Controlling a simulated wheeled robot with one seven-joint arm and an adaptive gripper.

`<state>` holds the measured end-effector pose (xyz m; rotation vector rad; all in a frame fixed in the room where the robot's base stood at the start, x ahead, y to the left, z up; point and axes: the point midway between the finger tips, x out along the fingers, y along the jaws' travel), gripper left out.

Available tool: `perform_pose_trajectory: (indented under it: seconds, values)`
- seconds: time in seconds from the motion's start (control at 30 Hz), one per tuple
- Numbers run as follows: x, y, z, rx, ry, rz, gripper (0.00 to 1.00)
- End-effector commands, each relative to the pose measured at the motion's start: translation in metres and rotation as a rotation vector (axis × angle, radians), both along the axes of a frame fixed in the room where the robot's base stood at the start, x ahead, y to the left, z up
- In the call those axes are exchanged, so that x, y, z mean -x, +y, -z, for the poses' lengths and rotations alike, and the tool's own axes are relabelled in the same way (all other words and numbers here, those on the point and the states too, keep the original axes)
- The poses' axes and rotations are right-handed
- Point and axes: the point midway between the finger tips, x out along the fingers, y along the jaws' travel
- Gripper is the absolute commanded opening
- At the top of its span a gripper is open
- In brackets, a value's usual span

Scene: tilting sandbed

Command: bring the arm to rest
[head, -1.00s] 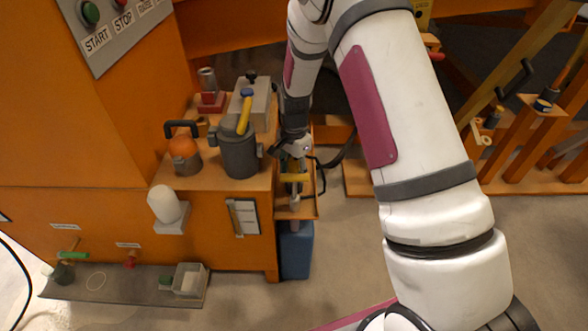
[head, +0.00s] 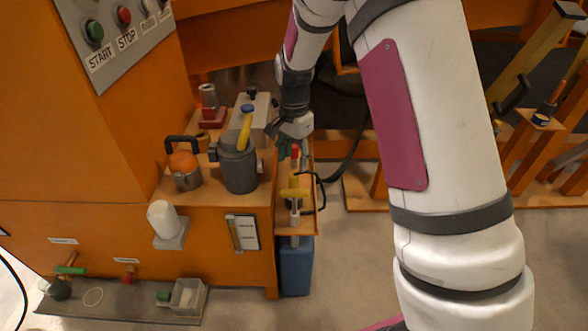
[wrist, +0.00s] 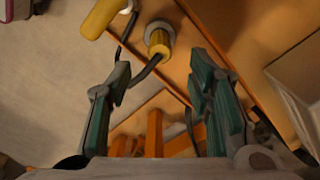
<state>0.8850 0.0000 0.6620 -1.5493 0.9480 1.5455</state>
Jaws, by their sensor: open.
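My gripper (head: 291,150) hangs at the end of my white arm, above the far part of the narrow orange side shelf in the head view. In the wrist view my gripper (wrist: 160,105) shows its two green-padded fingers spread wide with nothing between them. A yellow-handled tool (head: 294,193) stands on the shelf, nearer than my gripper and apart from it. Its yellow part also shows in the wrist view (wrist: 159,42), beyond the fingertips, with a dark cable beside it.
A blue bin (head: 296,268) stands below the shelf. Orange wooden frames (head: 530,150) stand at right. Floor is open in front.

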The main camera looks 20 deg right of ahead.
Motion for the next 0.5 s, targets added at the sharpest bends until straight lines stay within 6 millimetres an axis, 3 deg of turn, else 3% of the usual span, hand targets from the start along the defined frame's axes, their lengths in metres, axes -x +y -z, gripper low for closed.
perform_pose_trajectory:
  seconds: [0.17, 0.5]
  values:
    - [0.0003, 0.0003, -0.0113, 0.0, 0.0, -0.001, 0.47]
    - [0.0005, 0.0002, -0.0119, 0.0, 0.001, 0.0, 0.47]
